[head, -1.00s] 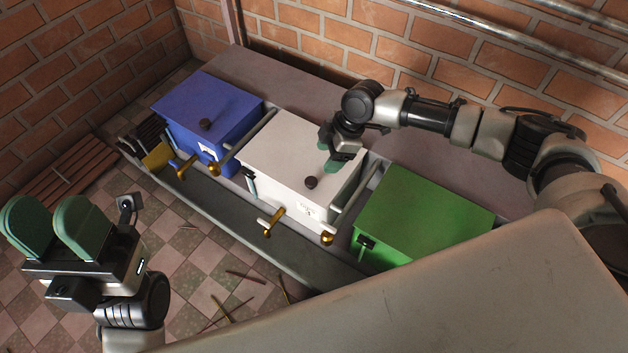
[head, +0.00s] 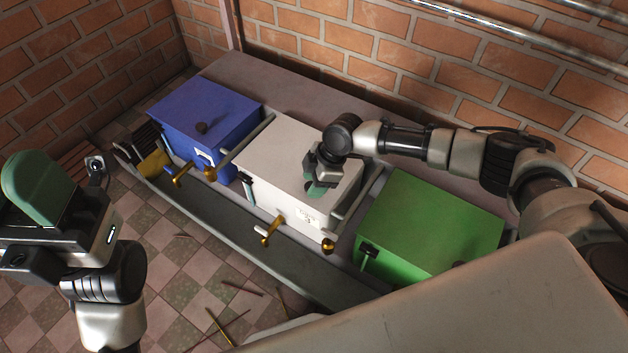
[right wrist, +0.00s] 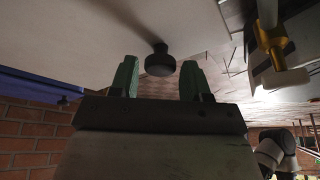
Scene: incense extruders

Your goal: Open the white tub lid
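The white tub (head: 283,158) stands in the middle of the row, its flat lid closed. My right gripper (head: 318,188) is over the front right part of the lid and hides the dark lid knob in the head view. In the right wrist view, the dark round knob (right wrist: 160,60) shows between the two green fingers of the right gripper (right wrist: 158,80), which are spread apart on either side of it. Whether they touch it is not clear; a gap shows on each side. My left gripper (head: 40,190) is at the left, far from the tub; its finger gap is not visible.
A blue tub (head: 207,112) with a dark knob stands left of the white one, a green tub (head: 432,222) to the right. Brass taps (head: 268,232) stick out at the front. A grey trough (head: 215,220) runs along the front. A brick wall is behind.

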